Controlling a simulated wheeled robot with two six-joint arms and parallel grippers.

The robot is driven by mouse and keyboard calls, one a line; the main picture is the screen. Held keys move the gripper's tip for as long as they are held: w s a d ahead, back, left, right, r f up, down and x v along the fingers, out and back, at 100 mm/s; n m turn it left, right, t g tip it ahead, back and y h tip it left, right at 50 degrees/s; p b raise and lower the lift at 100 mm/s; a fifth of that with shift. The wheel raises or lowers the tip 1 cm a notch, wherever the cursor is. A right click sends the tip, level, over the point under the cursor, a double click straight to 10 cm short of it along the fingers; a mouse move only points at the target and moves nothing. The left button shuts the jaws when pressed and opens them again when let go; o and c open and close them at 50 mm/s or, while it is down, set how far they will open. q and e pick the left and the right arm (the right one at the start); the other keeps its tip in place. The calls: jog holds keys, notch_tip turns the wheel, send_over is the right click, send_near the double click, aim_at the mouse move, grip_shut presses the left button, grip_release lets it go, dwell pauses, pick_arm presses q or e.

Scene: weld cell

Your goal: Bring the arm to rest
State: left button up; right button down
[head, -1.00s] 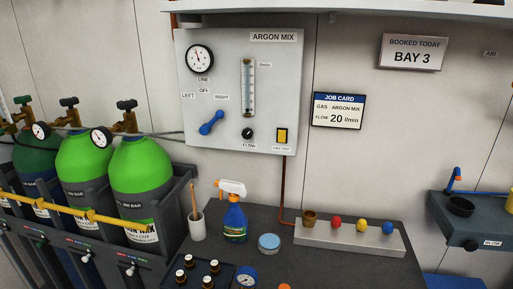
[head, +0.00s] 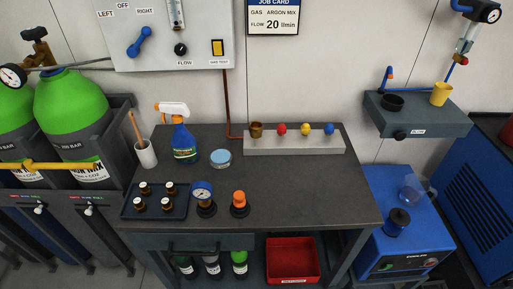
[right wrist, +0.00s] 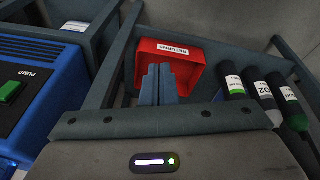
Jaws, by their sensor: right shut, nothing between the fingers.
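My right gripper (right wrist: 159,84) shows in the right wrist view with its two grey fingers together and nothing between them. Its fingertips appear in front of the red returns bin (right wrist: 178,62); whether they touch it I cannot tell. Neither gripper shows in the head view, and my left gripper is in no view.
The red bin (head: 292,262) sits below. A blue machine (head: 405,245) stands right; green gas cylinders (head: 75,105) stand left.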

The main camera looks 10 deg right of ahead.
jog(key=s+d+f, duration=0.1)
jog(key=s+f, duration=0.9)
jog(key=f, duration=0.4)
jog(key=s+d+f+g, duration=0.1)
jog(key=s+f, duration=0.9)
jog(key=f, duration=0.3)
jog(key=shift+s+f+g, duration=0.15)
jog(key=shift+f+g, duration=0.15)
jog(key=shift+f, duration=0.1)
